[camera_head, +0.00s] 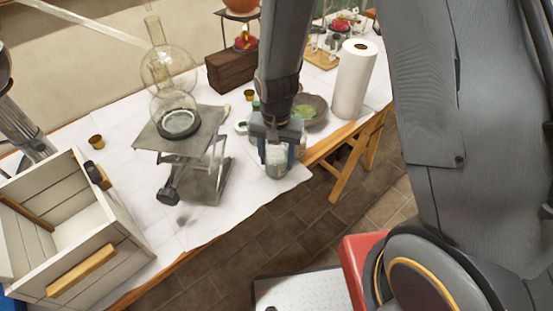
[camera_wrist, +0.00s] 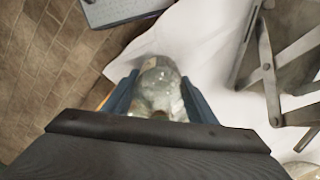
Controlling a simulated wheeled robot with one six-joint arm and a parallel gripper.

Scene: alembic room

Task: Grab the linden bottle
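A clear glass bottle (camera_wrist: 160,88) stands at the table's front edge, and it also shows in the head view (camera_head: 278,170). I cannot read a label on it, so I cannot confirm that it is the linden bottle. My gripper (camera_head: 277,155) reaches down over this bottle, with one blue-grey finger on each side. In the wrist view my gripper (camera_wrist: 160,82) looks open, with the bottle between its fingers. Whether either finger touches the glass is hard to see. My gripper hides the bottle's upper part in the head view.
A metal lab jack (camera_head: 205,165) carrying a glass flask (camera_head: 168,68) stands to the left. A white wooden crate (camera_head: 125,235) is at the lower left. A grey bowl (camera_head: 312,108) and a paper roll (camera_head: 355,80) stand behind and to the right. Small containers crowd behind my gripper.

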